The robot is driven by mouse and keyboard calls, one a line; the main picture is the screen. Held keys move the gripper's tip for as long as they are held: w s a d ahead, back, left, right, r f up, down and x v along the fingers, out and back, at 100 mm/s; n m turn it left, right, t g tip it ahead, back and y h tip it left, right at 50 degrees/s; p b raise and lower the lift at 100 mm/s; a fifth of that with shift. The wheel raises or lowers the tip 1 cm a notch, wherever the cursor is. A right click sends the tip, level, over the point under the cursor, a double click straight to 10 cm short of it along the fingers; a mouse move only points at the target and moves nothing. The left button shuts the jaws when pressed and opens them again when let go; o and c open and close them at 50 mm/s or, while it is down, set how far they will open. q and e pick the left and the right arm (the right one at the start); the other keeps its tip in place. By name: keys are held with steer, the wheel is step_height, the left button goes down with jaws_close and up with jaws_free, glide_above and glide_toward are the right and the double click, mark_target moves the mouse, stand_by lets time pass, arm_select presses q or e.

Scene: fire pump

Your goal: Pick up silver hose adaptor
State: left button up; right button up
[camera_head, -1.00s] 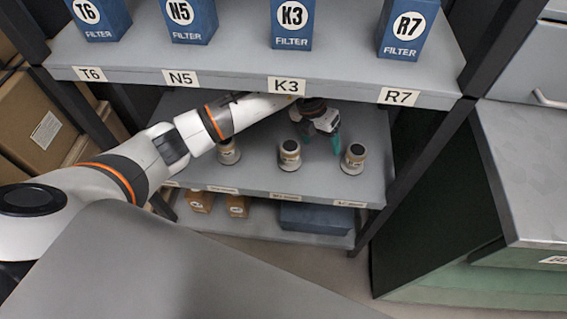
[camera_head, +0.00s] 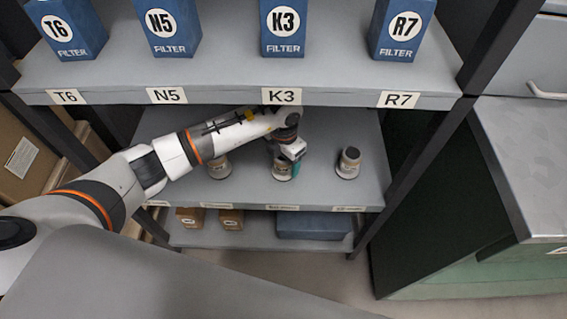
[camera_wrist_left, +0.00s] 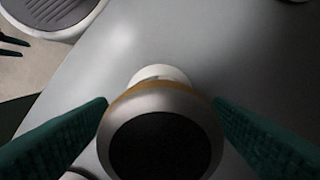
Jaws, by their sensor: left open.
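A silver hose adaptor (camera_head: 282,172) stands upright on the middle shelf, partly hidden by my left gripper (camera_head: 291,164). In the left wrist view the adaptor (camera_wrist_left: 160,108) shows a silver rim, a dark round opening and a brass-coloured band. It lies between the two green fingers of my left gripper (camera_wrist_left: 160,125), which are spread open with a visible gap on each side. Two dark finger-like shapes at the upper left edge of the wrist view may be my right gripper (camera_wrist_left: 12,45); their state is unclear.
Similar adaptors stand to the left (camera_head: 219,168) and right (camera_head: 348,162) on the same shelf (camera_head: 325,190). The upper shelf (camera_head: 230,75) with blue filter boxes (camera_head: 283,28) hangs above my left arm. A dark post (camera_head: 420,170) bounds the shelf on the right.

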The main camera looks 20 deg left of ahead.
arm_select(q)
steer(key=c, duration=1.3)
steer(key=shift+o, duration=0.2)
